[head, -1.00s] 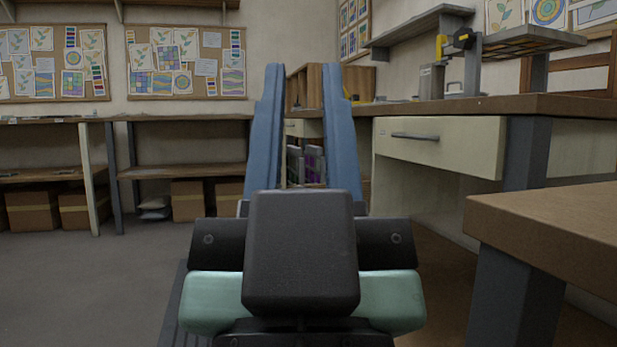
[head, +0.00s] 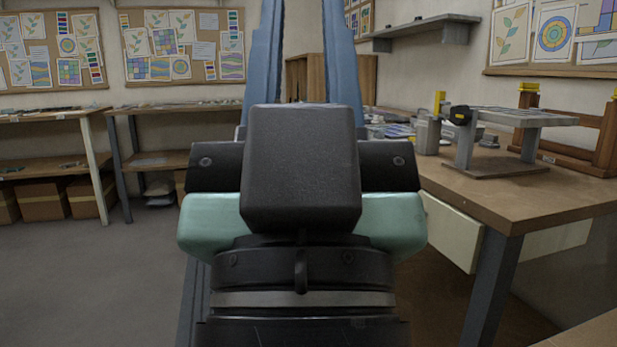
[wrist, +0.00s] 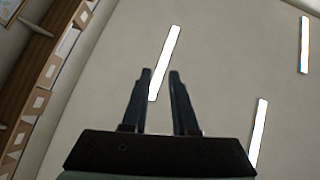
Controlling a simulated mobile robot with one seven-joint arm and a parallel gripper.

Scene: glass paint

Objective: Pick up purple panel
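No purple panel shows in either view now. In the head view my gripper (head: 303,20) fills the middle of the picture, its two blue-grey fingers pointing up and running past the top edge. Its black and teal body hides the area behind it.
A wooden workbench (head: 490,196) stands at right with a metal stand (head: 505,120) on it. Shelving tables (head: 60,115) line the back wall at left, with cardboard boxes (head: 42,200) underneath. Grey floor (head: 100,270) is clear at left. Ceiling lights (wrist: 165,60) show overhead.

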